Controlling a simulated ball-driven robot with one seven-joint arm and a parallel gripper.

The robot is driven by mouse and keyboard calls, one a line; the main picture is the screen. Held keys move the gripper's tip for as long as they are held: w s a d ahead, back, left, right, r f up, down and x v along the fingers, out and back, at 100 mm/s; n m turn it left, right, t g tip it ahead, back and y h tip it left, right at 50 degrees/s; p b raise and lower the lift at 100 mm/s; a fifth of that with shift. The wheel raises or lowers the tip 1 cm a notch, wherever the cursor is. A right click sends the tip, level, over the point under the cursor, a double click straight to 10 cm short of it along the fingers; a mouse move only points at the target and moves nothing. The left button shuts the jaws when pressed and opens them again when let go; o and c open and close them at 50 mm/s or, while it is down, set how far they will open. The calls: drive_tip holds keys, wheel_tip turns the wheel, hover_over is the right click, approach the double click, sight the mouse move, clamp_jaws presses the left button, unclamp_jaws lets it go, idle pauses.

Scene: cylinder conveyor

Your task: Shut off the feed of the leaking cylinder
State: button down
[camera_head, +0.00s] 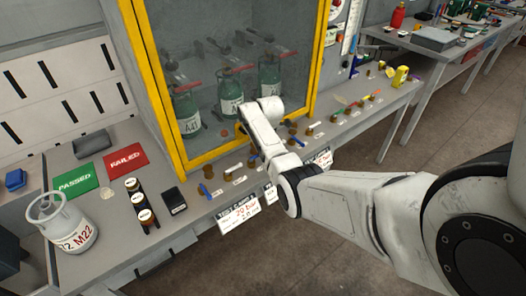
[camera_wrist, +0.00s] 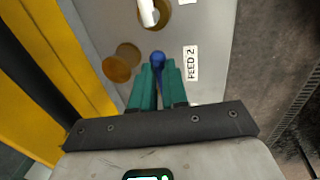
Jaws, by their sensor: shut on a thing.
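In the wrist view my gripper (camera_wrist: 156,76) has its teal fingers closed around a small blue valve handle (camera_wrist: 157,57), beside a label that reads FEED 2 (camera_wrist: 191,63). In the head view my arm hides the fingers and that handle. Green cylinders stand behind the cabinet's glass: one at the left (camera_head: 187,112), one in the middle (camera_head: 231,92) and one at the right (camera_head: 269,78). I cannot tell from these frames which one leaks.
A yellow-framed glass cabinet (camera_head: 199,160) stands on the bench, with several valves and labels along its front. A white cylinder (camera_head: 66,225) marked M22, a green PASSED card (camera_head: 76,183) and a red FAILED card (camera_head: 126,161) are at the left. Brass fittings (camera_wrist: 117,69) are near my fingers.

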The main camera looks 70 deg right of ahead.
drive_tip(key=shift+w, duration=0.1)
idle(0.4)
drive_tip(key=c, duration=1.1)
unclamp_jaws()
drive_tip(key=shift+c, duration=0.2)
wheel_tip(320, 180, up, 11)
drive_tip(key=s+a, duration=0.1)
drive_tip(key=s, duration=0.1)
drive_tip(key=shift+f, duration=0.15)
drive_tip(key=s+a+f+m, duration=0.1)
drive_tip(key=a+f+m, duration=0.3)
drive_tip(key=a, duration=0.9)
drive_tip(key=s+a+f+m, duration=0.1)
drive_tip(key=a+f, duration=0.5)
drive_tip(key=a, duration=0.6)
drive_tip(key=s+a+m+y, duration=0.1)
drive_tip(key=s+a+m, duration=0.6)
drive_tip(key=s+a, duration=0.7)
drive_tip(key=shift+s+a+r+g, duration=0.3)
drive_tip(key=shift+a+r+g, duration=0.15)
drive_tip(key=shift+a, duration=0.4)
